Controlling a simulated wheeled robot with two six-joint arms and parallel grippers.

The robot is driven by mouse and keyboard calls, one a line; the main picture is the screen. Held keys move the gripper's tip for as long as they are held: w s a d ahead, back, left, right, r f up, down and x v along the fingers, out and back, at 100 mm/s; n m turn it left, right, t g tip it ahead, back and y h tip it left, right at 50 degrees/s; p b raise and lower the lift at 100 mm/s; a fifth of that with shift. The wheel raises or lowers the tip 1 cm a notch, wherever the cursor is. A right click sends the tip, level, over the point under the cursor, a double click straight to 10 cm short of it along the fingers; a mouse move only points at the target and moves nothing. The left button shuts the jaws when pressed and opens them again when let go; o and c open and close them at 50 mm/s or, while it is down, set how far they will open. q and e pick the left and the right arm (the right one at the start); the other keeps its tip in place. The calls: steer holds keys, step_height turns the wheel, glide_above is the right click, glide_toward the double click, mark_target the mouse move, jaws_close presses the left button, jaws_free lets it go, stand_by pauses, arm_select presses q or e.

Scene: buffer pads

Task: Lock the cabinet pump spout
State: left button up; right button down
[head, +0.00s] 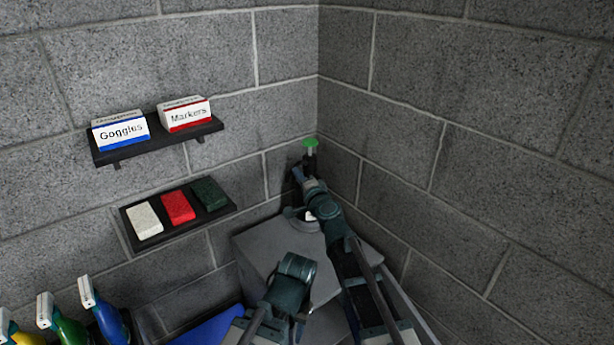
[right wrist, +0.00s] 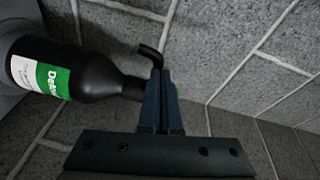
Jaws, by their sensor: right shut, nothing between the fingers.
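A dark pump bottle (right wrist: 85,72) with a green and white label shows in the right wrist view, lying across the picture, with a black bent spout (right wrist: 150,52) by its neck. My right gripper (right wrist: 161,78) is shut and empty, its fingertips right by the spout; I cannot tell whether they touch. The fingers hide part of the pump top. In the head view my right gripper (head: 298,174) is over the grey cabinet (head: 262,250) in the corner, just below a green cap on a pale stem (head: 311,144). My arm hides most of the bottle there. My left gripper's fingers are not seen.
Two block walls meet close behind the cabinet. On the left wall, one shelf (head: 158,148) holds Goggles and Markers boxes; a lower shelf (head: 187,224) holds white, red and green blocks. Several spray bottles (head: 66,325) stand at the lower left. Part of my left arm is in front of the cabinet.

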steer(key=shift+w+a, duration=0.3)
steer(key=shift+a, duration=0.3)
steer(key=shift+w+a, duration=0.25)
steer(key=shift+a, duration=0.35)
steer(key=shift+w+a, duration=0.3)
steer(key=shift+a, duration=0.3)
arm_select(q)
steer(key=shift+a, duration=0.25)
arm_select(e)
steer(key=shift+w+a, duration=0.2)
steer(key=shift+a, duration=0.15)
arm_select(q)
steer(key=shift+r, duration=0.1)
arm_select(e)
steer(key=shift+w+a+r, duration=0.15)
steer(key=shift+a, duration=0.2)
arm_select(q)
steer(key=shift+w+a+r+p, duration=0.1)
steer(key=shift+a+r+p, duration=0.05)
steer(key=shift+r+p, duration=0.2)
arm_select(e)
steer(key=f+v, duration=0.1)
steer(key=v, duration=1.3)
steer(key=shift+d+r, duration=0.35)
steer(key=shift+d, duration=0.05)
